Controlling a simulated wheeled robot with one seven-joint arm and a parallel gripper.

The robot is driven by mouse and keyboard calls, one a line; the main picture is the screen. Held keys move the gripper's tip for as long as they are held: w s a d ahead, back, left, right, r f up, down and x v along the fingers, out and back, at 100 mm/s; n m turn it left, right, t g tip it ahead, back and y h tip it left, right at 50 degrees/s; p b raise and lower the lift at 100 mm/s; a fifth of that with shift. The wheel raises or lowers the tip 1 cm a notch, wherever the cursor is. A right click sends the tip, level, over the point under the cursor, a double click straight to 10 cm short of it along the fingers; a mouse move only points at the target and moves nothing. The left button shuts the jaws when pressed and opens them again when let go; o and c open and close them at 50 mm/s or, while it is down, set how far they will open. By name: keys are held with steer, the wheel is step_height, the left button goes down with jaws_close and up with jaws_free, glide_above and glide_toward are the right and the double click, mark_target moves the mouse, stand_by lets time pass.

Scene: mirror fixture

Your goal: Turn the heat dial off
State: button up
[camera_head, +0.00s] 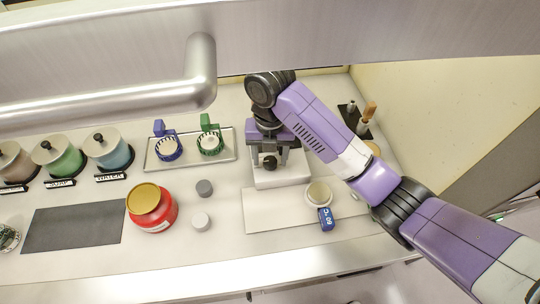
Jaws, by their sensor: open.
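A small white block-shaped device (281,180) stands at the back of the bench, in the middle of the head view. A dark round part (270,162) above its front edge looks like a dial, but it is small and I cannot be sure. My gripper (272,153) points down over the device, right by this dark part. It is open, and I see nothing held in it. My wrist and hand hide the back of the device. I cannot tell whether the fingers touch the dark part, nor which way a dial is set.
A grey tray (226,152) with a blue and a green item stands left of the device. A red jar (152,207) and two small round pieces are nearer the front. A white cup (319,193) and a blue labelled item (326,219) stand right. A metal handle (201,70) crosses the upper left.

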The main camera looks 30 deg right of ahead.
mark_target(270, 160)
step_height(270, 160, up, 5)
steer(key=shift+d+r+p, duration=0.1)
steer(key=shift+r+p, duration=0.05)
steer(key=shift+p, duration=0.75)
steer(key=shift+r, duration=1.25)
